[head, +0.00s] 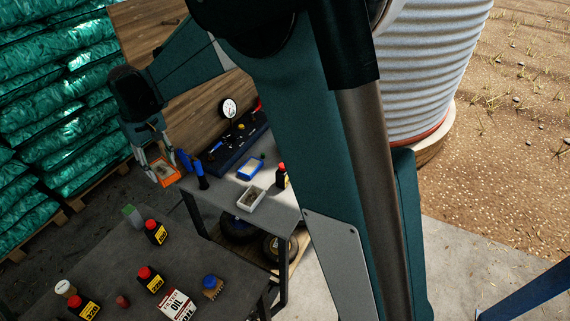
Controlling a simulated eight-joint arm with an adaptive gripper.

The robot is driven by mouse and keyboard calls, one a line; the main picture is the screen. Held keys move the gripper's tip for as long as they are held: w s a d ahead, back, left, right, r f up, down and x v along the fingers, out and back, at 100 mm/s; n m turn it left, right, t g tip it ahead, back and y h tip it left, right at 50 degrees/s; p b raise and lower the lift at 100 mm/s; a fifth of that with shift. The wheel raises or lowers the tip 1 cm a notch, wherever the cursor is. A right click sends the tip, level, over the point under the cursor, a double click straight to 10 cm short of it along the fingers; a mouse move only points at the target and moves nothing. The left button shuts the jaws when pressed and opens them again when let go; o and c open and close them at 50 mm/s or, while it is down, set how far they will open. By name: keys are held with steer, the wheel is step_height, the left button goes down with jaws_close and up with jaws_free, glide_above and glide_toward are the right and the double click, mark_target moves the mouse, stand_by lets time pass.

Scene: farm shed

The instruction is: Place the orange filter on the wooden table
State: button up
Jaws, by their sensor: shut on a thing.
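The orange filter (169,181) is a small orange, square-looking piece with a paler middle. My gripper (160,167) is shut on it at the left end of the grey-topped table (219,209). The filter is held in the air, near that table's left edge; its height above the surface is hard to judge. The fingers hide part of the filter. A brown wooden plank surface (197,112) shows behind the gripper; I cannot tell whether it is a tabletop or a panel.
The grey-topped table bears blue spray bottles (201,176), a white tray (250,199), a blue tray (250,169) and a dark bottle (282,177). A dark table (110,250) in front carries several bottles and an oil can (177,304). Green stacked sacks (50,100) stand left.

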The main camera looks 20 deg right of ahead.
steer(key=w+d+m, duration=0.2)
steer(key=d+m, duration=0.6)
steer(key=d, duration=0.3)
steer(key=w+d+m, duration=0.3)
steer(key=d+m, duration=0.4)
steer(key=d, duration=0.3)
step_height(320, 180, down, 11)
steer(key=shift+p, duration=0.4)
steer(key=shift+s+f, duration=0.1)
steer(key=shift+f, duration=0.05)
steer(key=shift+f+b, duration=0.5)
steer(key=shift+f, duration=2.5)
steer(key=shift+f+b, duration=0.3)
steer(key=shift+f, duration=1.6)
steer(key=shift+f, duration=0.15)
steer(key=o, duration=0.9)
